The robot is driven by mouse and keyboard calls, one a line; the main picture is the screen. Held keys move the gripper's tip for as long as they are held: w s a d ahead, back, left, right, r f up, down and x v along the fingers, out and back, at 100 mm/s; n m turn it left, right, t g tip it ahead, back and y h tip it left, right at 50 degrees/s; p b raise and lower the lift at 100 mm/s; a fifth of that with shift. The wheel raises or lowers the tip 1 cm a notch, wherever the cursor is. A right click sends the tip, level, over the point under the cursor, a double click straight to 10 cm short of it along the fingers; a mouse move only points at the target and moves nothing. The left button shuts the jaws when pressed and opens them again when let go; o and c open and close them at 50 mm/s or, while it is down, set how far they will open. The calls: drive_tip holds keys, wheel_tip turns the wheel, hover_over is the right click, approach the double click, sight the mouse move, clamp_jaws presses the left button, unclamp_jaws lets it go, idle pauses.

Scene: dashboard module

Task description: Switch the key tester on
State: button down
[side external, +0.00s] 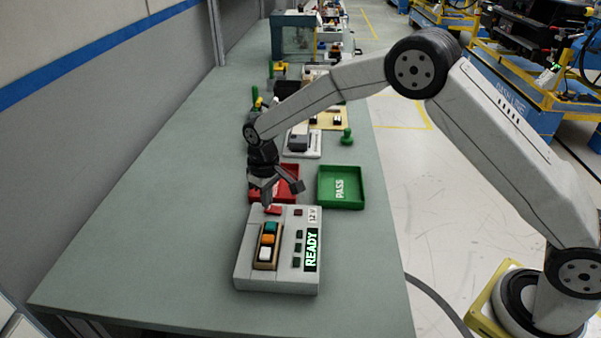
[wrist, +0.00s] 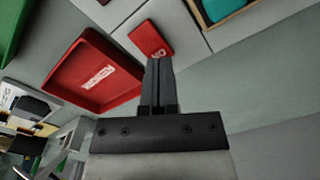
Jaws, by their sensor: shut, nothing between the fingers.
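The key tester (side external: 245,272) is a pale grey box at the near end of the bench. Its green display (side external: 312,250) is lit and reads READY. Teal, orange and white keys stand in a tan-framed slot (side external: 258,264) on its top. A red switch (side external: 273,210) sits at the tester's far edge; in the wrist view the red switch (wrist: 148,36) carries white lettering, partly hidden by my fingers. My gripper (wrist: 159,62) is shut and empty, its tips at the lettered end of the switch. In the side view my gripper (side external: 267,203) points down there; whether it touches cannot be told.
A red tray (side external: 293,197) lies just behind the tester, also in the wrist view (wrist: 62,68). A green tray marked PASS (side external: 359,202) is right of it. Other devices stand farther back. The bench left of the tester is clear.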

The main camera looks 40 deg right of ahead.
sight(271, 208)
drive_tip(key=shift+f, duration=0.55)
idle(0.5)
drive_tip(key=shift+r, duration=3.55)
drive_tip(key=shift+s+d+r, duration=0.1)
drive_tip(key=shift+s+d, duration=0.2)
drive_tip(key=s+d+m+t, duration=0.1)
drive_tip(key=s+d, duration=0.4)
drive_tip(key=s, duration=0.7)
drive_tip(key=s+d+m+t, duration=0.1)
drive_tip(key=s+d, duration=0.5)
drive_tip(key=s, duration=0.6)
drive_tip(key=shift+s+d+m+t, duration=0.25)
drive_tip(key=shift+s+m+t, duration=0.1)
drive_tip(key=shift+m, duration=0.15)
